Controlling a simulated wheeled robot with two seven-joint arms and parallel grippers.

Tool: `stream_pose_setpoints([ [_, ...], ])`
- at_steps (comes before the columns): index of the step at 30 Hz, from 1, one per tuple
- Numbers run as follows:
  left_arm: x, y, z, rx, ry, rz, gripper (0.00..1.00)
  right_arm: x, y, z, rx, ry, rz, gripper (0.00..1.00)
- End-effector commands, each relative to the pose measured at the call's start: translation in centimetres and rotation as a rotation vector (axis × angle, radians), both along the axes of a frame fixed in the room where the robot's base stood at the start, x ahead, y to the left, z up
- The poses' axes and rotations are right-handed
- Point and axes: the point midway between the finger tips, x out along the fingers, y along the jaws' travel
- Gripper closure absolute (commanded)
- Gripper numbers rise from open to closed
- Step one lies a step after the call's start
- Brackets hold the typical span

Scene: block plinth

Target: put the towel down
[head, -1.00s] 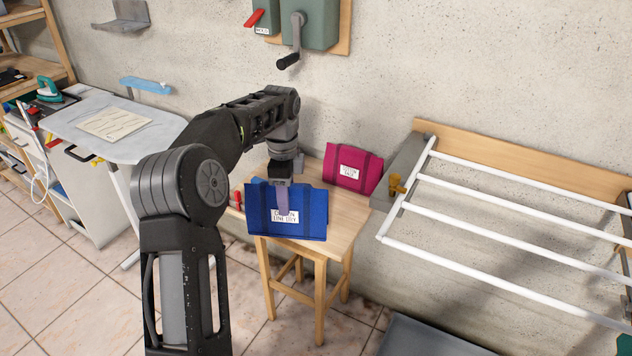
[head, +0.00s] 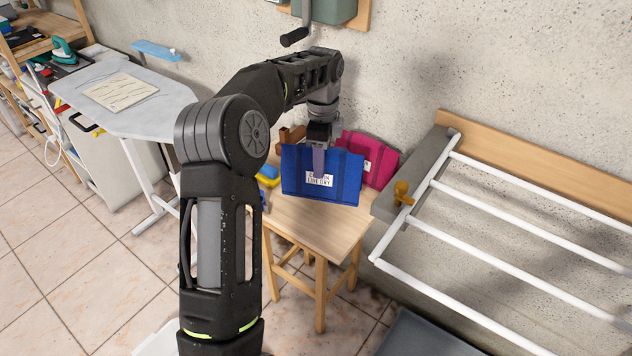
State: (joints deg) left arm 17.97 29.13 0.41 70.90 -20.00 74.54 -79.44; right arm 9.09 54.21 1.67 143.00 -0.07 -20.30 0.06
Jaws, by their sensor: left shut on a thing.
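A blue folded towel (head: 346,178) with darker bands and a white label reading "line dry" is in my left gripper (head: 319,158). The gripper points down and is shut on its upper edge, with one finger showing in front of the cloth. The towel hangs upright over the wooden stool (head: 318,234); I cannot tell whether its lower edge touches the seat. A magenta folded towel (head: 380,163) with a white label is behind it to the right, partly hidden by the blue one. My right gripper is not in view.
A yellow and blue object (head: 268,174) lies on the stool's left side, partly hidden. The stool's front seat area is bare. A white-barred drying rack (head: 475,217) is on the wall at right, with a brass-coloured knob (head: 402,192). An ironing board (head: 150,125) stands at left.

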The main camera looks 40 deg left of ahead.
Motion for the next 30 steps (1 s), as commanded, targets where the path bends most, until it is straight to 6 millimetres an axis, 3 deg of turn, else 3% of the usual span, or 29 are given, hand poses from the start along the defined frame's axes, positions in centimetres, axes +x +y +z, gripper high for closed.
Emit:
stream_pose_setpoints([
  [7,-0.1,0.0,-3.7,-0.001,0.003,0.001,1.0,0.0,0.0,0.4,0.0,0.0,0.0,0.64],
  [19,0.0,0.0,-4.5,0.0,0.001,0.0,1.0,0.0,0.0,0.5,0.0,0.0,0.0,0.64],
  [30,0.0,0.0,-9.1,0.001,0.0,0.0,1.0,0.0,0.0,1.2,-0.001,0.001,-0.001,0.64],
])
